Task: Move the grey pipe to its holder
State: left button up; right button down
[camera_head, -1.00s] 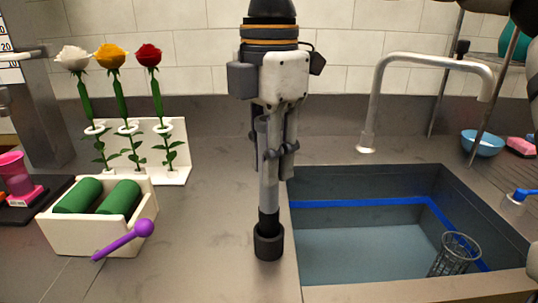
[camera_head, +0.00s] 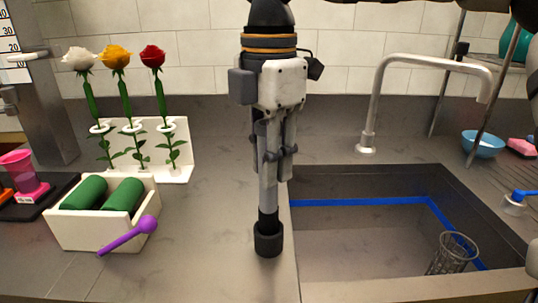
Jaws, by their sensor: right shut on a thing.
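My right gripper (camera_head: 270,155) hangs down from the top centre, its fingers shut around the upright grey pipe (camera_head: 268,190). The pipe's lower end has a black stepped piece (camera_head: 268,240) that shows over the counter just left of the sink. I cannot tell whether this piece is part of the pipe or a holder under it, or whether it touches the counter. The fingers partly hide the pipe's upper part. I cannot make out a separate pipe holder. My left gripper is not in view.
The sink (camera_head: 350,262) with a wire basket (camera_head: 452,253) lies at right, below a faucet (camera_head: 374,110). A white rack (camera_head: 180,135) with three roses and a white box (camera_head: 95,236) with green rolls and a purple tool (camera_head: 128,236) stand left. Counter between is clear.

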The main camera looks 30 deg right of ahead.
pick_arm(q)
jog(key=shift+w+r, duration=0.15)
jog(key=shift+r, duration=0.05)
pick_arm(e)
jog(key=shift+f, duration=0.6)
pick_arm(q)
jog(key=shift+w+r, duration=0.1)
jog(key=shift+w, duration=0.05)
pick_arm(e)
jog(key=shift+f, duration=0.55)
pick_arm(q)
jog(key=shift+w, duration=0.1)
pick_arm(e)
jog(key=shift+f, duration=0.35)
jog(key=c, duration=1.3)
grip_release()
jog(key=shift+f, duration=0.1)
notch_tip(320, 180, up, 12)
jog(key=shift+r, duration=0.1)
